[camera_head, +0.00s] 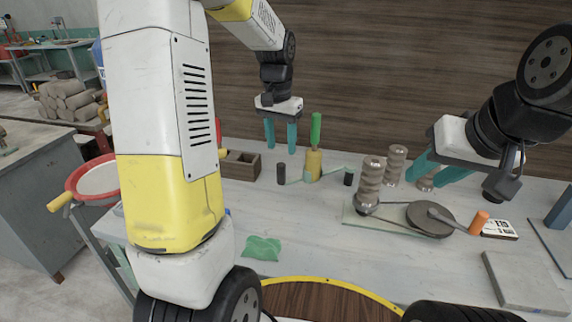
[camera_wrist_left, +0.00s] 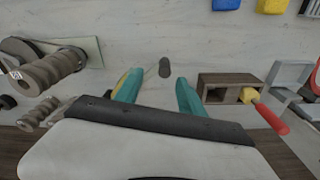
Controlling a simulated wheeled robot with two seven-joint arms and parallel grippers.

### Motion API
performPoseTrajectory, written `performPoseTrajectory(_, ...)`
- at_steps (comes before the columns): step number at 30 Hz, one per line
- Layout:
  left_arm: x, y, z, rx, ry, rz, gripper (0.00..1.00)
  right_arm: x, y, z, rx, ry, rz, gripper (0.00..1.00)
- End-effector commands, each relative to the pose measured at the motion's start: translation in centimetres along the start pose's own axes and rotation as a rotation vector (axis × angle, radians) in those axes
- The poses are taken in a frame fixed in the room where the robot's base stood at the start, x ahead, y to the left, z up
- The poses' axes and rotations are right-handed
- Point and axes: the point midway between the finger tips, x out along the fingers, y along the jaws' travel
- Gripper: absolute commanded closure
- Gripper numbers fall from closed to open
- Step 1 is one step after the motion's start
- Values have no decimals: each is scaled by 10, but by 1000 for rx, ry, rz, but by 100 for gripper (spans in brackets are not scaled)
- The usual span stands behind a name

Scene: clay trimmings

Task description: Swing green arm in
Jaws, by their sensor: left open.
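An upright green handle (camera_head: 316,130) stands on a yellow post (camera_head: 314,165) near the back of the table. Thin pale green bars (camera_head: 336,168) show low beside the post, between two short dark cylinders (camera_head: 281,174) (camera_head: 348,179). Which green part is the arm, I cannot tell. My left gripper (camera_head: 282,150) is open and empty, above and left of the post. In the left wrist view, a dark cylinder (camera_wrist_left: 164,67) shows beyond the gap between its fingers (camera_wrist_left: 157,92). My right gripper (camera_head: 430,180) is open and empty at the right, above the table by the ribbed spindles.
A wooden box (camera_head: 240,165) stands left of the post. A green crumpled piece (camera_head: 262,248) lies in front. Clear table lies between.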

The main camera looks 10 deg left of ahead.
Motion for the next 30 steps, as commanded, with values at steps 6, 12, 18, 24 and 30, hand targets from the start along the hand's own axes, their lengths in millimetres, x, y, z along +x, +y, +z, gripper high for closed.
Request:
performPoseTrajectory(6,35,-9,-20,32,-70,-6,53,0,0,0,0,0,0,64)
performPoseTrajectory(12,55,-10,-20,35,-79,-7,53,0,0,0,0,0,0,64)
performPoseTrajectory(18,88,-10,-16,34,-79,-6,53,0,0,0,0,0,0,64)
performPoseTrajectory(24,110,-10,-15,34,-76,-7,53,0,0,0,0,0,0,64)
performPoseTrajectory(30,116,-10,-15,34,-75,-7,53,0,0,0,0,0,0,64)
